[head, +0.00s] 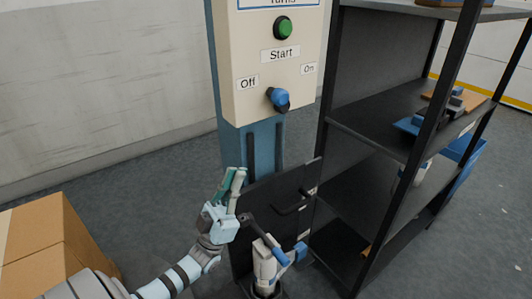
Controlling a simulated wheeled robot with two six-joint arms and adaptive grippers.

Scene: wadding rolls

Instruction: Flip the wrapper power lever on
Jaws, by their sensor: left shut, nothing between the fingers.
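The power lever (278,98) is a blue knob with a dark end, low on the front of a cream control panel (245,55). It sits between an "Off" label (248,83) on the left and an "On" label (309,69) on the right. I cannot tell clearly which way it is turned. My left gripper (233,178), with teal and pale fingers, is shut and empty, pointing up. In the picture it is below and left of the lever, clear of it. My right gripper is not to be seen.
A green button (283,27) sits above the "Start" label (280,54). A blue column (231,150) bears the panel. A black shelf rack (365,130) with blue bins stands close on the right. A cardboard box (40,240) is at lower left. Grey floor (130,180) is open at left.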

